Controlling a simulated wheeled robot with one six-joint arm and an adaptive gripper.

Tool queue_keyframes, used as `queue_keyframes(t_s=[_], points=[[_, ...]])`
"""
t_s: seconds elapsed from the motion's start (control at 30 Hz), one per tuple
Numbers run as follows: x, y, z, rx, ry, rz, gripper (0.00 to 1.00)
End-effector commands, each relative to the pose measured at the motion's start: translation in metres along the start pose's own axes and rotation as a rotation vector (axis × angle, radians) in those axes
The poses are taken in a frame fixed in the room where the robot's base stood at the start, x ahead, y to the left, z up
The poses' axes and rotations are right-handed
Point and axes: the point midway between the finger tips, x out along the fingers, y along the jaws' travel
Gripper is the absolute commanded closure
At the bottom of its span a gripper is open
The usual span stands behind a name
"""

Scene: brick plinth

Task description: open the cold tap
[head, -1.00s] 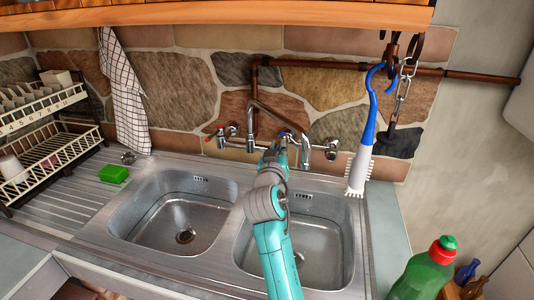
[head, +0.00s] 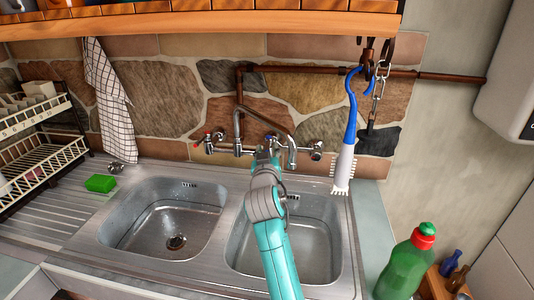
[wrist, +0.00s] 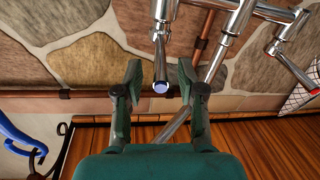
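The mixer tap (head: 238,150) is chrome and fixed to the stone wall above the sinks, with a red-marked handle (head: 208,138) at its left. My gripper (head: 266,156) is at the right part of the tap and hides some of it. In the wrist view, which is upside down, a chrome lever (wrist: 160,45) with a blue end cap (wrist: 161,87) points between my gripper's two fingers (wrist: 160,78). I take this as the cold tap. The fingers are open, one on each side of the blue end, with gaps visible. Contact cannot be seen.
Below are two steel sinks (head: 165,225). A wooden shelf (head: 200,20) runs overhead. A green bottle (head: 405,265) stands at lower right, a dish rack (head: 40,150) at left.

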Motion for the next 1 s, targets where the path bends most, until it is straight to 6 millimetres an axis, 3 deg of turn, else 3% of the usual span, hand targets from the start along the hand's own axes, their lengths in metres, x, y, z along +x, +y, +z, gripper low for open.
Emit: queue_keyframes(t_s=[0.17, 0.7, 1.0], points=[[-0.012, -0.001, 0.001, 0.000, 0.001, -0.001, 0.61], [-0.106, -0.001, 0.001, -0.001, 0.000, -0.001, 0.61], [-0.120, 0.000, 0.001, 0.000, -0.001, 0.000, 0.61]])
